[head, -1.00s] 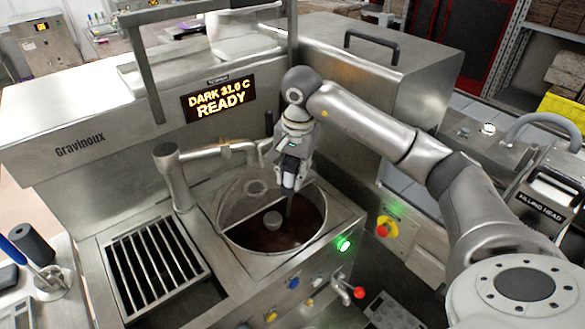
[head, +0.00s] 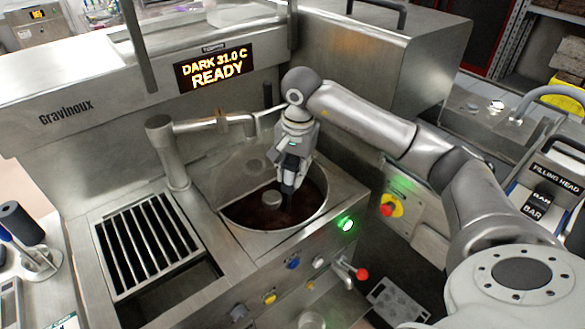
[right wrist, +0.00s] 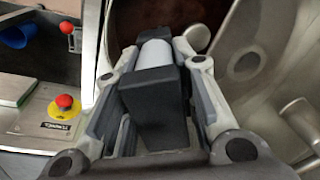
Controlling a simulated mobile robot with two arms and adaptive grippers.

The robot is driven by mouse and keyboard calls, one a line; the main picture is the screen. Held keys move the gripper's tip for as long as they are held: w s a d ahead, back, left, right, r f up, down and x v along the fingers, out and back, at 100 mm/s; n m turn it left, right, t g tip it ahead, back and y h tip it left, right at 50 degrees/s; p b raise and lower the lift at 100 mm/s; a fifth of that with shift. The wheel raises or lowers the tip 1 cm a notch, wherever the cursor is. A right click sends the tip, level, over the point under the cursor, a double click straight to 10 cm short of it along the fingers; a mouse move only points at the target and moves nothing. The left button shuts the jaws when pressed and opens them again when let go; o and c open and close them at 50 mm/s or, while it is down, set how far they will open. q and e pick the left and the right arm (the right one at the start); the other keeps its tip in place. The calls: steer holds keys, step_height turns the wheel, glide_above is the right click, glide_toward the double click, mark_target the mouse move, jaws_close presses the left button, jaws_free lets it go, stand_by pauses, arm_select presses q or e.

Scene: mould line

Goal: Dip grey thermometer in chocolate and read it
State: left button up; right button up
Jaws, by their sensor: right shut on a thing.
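My right gripper (head: 289,177) is low over the round steel bowl (head: 228,218) of the tempering machine. It is shut on the thermometer (right wrist: 156,103), which shows in the right wrist view as a dark block with a grey round part between the fingers. In the head view the thermometer points down at the dark chocolate (head: 297,208); its lower end is lost against the chocolate, and I cannot tell how deep it reaches. The machine display (head: 213,69) reads "DARK 31.0 C READY". No reading on the thermometer is legible. My left gripper is not in view.
A steel spout pipe (head: 208,123) reaches over the bowl's back left. A slatted grate (head: 148,245) lies left of the bowl. A red-knobbed lever (head: 361,273) and a red emergency button (head: 388,209) are at the right. A holder (head: 38,262) stands at the left edge.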

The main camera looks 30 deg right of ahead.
steer(key=shift+f+b, duration=1.1)
steer(key=shift+f, duration=0.5)
steer(key=shift+f+b, duration=0.8)
steer(key=shift+f, duration=0.15)
stand_by(3.2)
steer(key=shift+r+p, duration=4.7)
steer(key=shift+r, duration=2.8)
